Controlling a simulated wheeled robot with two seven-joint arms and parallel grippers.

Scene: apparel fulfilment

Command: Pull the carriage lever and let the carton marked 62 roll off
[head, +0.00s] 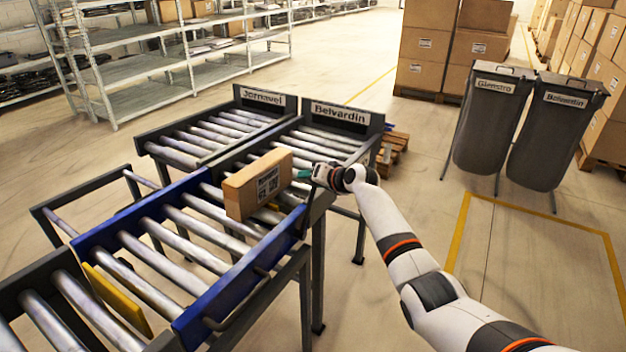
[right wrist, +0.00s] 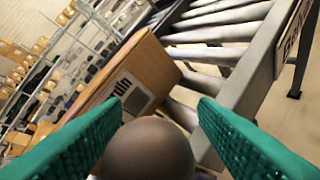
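The carton (head: 236,198) rests on the rollers of the blue-sided carriage (head: 203,312), at the end nearer the Belvardin lane. Its label has a barcode and a number that looks like 62. It also shows at left in the right wrist view (right wrist: 150,65). My right gripper (head: 304,174) is beside the carton at the carriage's right side. In the right wrist view, a round brownish knob (right wrist: 150,148), apparently the lever's, sits between the green fingers. The fingers are apart, with a gap at the right finger. A dark upright bar (head: 303,222) stands below the gripper. My left gripper is out of view.
Two roller lanes lie beyond the carriage, signed Jornavel (head: 263,98) and Belvardin (head: 341,113). Another roller lane (head: 45,318) is at the near left. A yellow plate (head: 118,300) stands at the carriage's near end. Two dark bins (head: 487,120) stand at right, with clear floor before them.

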